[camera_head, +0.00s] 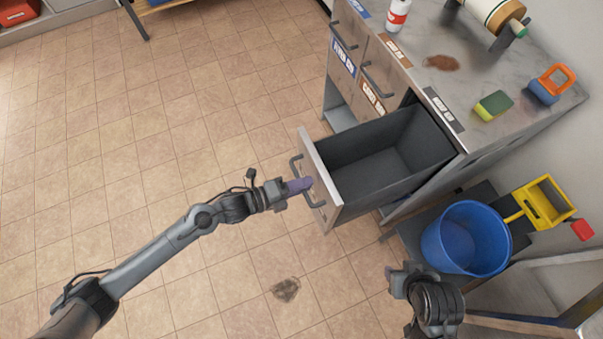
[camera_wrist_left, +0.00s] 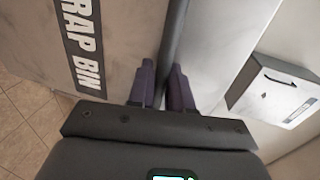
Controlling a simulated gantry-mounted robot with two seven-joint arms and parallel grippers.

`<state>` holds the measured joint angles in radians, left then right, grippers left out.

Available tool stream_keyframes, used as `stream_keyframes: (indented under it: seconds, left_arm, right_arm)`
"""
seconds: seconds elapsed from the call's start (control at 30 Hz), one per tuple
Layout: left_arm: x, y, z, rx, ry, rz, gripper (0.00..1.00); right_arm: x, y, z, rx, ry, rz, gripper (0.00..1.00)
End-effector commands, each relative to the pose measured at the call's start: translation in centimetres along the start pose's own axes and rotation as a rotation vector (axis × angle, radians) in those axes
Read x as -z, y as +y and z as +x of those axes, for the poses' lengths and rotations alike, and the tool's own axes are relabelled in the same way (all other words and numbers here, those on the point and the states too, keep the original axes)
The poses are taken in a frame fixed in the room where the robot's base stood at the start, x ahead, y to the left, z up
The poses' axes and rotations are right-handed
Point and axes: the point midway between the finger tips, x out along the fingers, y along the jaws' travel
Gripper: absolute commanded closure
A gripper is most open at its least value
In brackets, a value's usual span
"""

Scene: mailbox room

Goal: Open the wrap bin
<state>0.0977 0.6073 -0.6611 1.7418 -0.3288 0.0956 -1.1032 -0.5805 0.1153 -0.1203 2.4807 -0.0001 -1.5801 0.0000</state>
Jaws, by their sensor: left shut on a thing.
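The wrap bin is a deep dark drawer with a grey front (camera_head: 321,178), pulled well out of the cabinet in the head view. It looks empty inside. Its front carries a dark bar handle (camera_head: 308,190). In the left wrist view the front has a label (camera_wrist_left: 81,45) whose visible letters read "RAP BIN". My left gripper (camera_head: 303,185) is shut on the handle, its purple fingers at either side of the bar (camera_wrist_left: 176,40). My right gripper (camera_head: 398,281) is at the lower right, away from the bin; its fingers are not clear.
Two shut drawers (camera_head: 375,82) are to the left of the bin. The counter (camera_head: 500,70) bears a bottle, a roll, a sponge and an orange-handled item. A blue bucket (camera_head: 466,238) and a yellow wringer (camera_head: 543,203) stand right of the bin. The tiled floor at left is clear.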

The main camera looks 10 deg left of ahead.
Motion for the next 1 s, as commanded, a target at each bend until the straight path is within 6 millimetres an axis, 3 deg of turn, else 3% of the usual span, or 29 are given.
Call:
stream_keyframes:
  seconds: [0.47, 0.5, 0.57, 1.0]
  left_arm:
    - [0.15, -0.01, -0.18, 0.001, 0.011, 0.004, 1.00]
    - [0.16, -0.01, -0.18, 0.001, 0.011, 0.004, 0.76]
    - [0.16, 0.00, -0.18, 0.001, 0.011, 0.004, 0.67]
    - [0.17, 0.05, -0.96, -0.002, 0.010, 0.003, 0.65]
  right_arm:
    - [-0.04, 0.12, -0.05, -0.004, -0.002, -0.005, 0.57]
    - [-0.05, 0.15, -0.05, -0.005, -0.002, -0.006, 0.57]
    - [-0.06, 0.18, -0.04, -0.006, -0.003, -0.007, 0.57]
    - [0.02, 0.19, -0.27, -0.006, -0.003, -0.007, 0.57]
